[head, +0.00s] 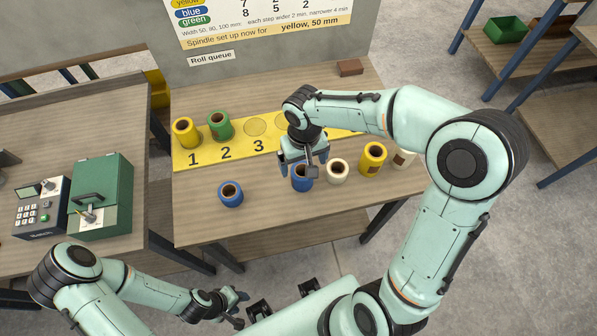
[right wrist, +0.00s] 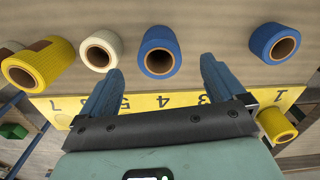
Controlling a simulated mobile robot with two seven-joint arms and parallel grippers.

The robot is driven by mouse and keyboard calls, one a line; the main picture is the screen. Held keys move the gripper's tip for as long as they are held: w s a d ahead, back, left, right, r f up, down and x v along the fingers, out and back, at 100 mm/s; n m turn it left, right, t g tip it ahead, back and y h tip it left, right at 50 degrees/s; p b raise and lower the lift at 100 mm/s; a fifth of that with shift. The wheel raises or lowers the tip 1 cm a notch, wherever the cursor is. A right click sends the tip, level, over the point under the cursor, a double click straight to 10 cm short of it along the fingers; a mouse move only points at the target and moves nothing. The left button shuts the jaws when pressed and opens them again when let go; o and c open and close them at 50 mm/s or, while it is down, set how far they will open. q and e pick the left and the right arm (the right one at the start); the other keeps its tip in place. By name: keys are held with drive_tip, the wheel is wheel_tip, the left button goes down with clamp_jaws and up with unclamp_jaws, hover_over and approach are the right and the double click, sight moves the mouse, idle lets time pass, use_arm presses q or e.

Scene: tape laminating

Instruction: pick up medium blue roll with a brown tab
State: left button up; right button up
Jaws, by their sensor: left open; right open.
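Two blue rolls stand on the table. One blue roll (head: 301,184) is under my right gripper (head: 302,168), which partly covers it in the head view. In the right wrist view this roll (right wrist: 161,65) lies just past and between the two open, empty fingers. The other blue roll (head: 230,199) stands apart to the left; it also shows at the right of the right wrist view (right wrist: 262,40). I see no brown tab on either blue roll, and cannot tell which is medium. My left gripper (head: 240,306) is open and empty, low in front of the table.
A white roll (head: 337,175), a yellow roll (head: 372,163) and a whitish roll with a brown patch (head: 402,158) stand to the right. A yellow roll (head: 185,137) and green roll (head: 221,130) stand on the numbered yellow strip (head: 240,148). A green machine (head: 105,200) is left.

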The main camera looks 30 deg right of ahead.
hover_over(303, 170)
drive_tip(key=s+a, duration=0.1)
drive_tip(key=s, duration=0.1)
drive_tip(key=f, duration=0.4)
drive_tip(key=shift+s+a+f, duration=0.15)
drive_tip(key=shift+s+f, duration=0.05)
drive_tip(key=shift+f, duration=0.1)
drive_tip(key=shift+w+f, duration=0.2)
drive_tip(key=shift+f, duration=1.25)
drive_tip(key=shift+w+f, duration=0.15)
drive_tip(key=shift+f, duration=1.3)
drive_tip(key=c, duration=1.2)
